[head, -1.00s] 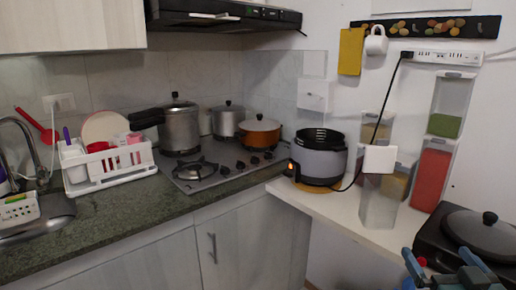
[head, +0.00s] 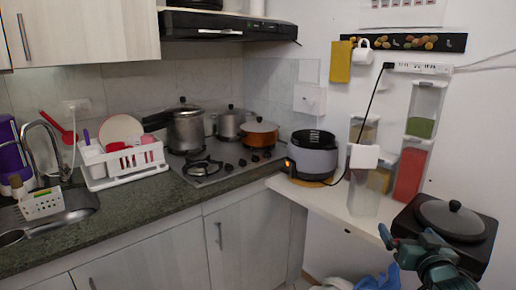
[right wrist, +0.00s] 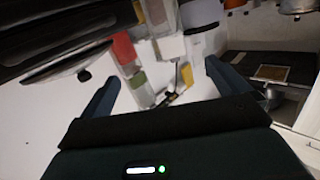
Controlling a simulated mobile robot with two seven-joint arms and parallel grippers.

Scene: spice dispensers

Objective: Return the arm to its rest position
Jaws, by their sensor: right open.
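My right gripper (head: 408,238) is at the lower right of the head view, in front of the black cooker with the lidded pan. Its two dark blue-grey fingers stand apart with nothing between them. In the right wrist view the gripper (right wrist: 158,84) also has spread fingers, and the dispensers and white wall lie beyond it, tilted and blurred. The spice dispensers stand on the white counter: a tall one with green and red contents (head: 421,127) and a shorter clear one with a white top (head: 363,190). My left gripper is not in view.
A black cooker with a lidded pan (head: 452,218) sits close to the right gripper. A rice cooker (head: 314,158) stands on the white counter (head: 345,215). A stove with several pots (head: 228,165), a dish rack (head: 122,162) and a sink (head: 75,205) are to the left.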

